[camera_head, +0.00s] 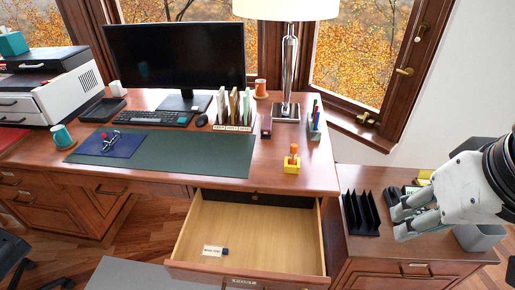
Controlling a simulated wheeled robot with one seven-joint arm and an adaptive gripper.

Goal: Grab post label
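My gripper (400,222) is at the right, over the side cabinet beside the desk. Its two fingers point left and look apart, with nothing clearly between them. A small white label with dark print (213,251) lies in the open drawer (265,232), with a small dark piece at its right end. It is far to the left of my gripper. Its print is too small to read, so I cannot tell whether it is the post label. Small white labels also show on the front of the file holder (232,128) on the desk; their print is also unreadable.
A black upright rack (360,214) stands on the side cabinet just left of my gripper. A grey bin (480,238) is below my wrist. An orange-and-yellow stamp-like object (292,160) stands near the desk's right end. Most of the drawer floor is bare.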

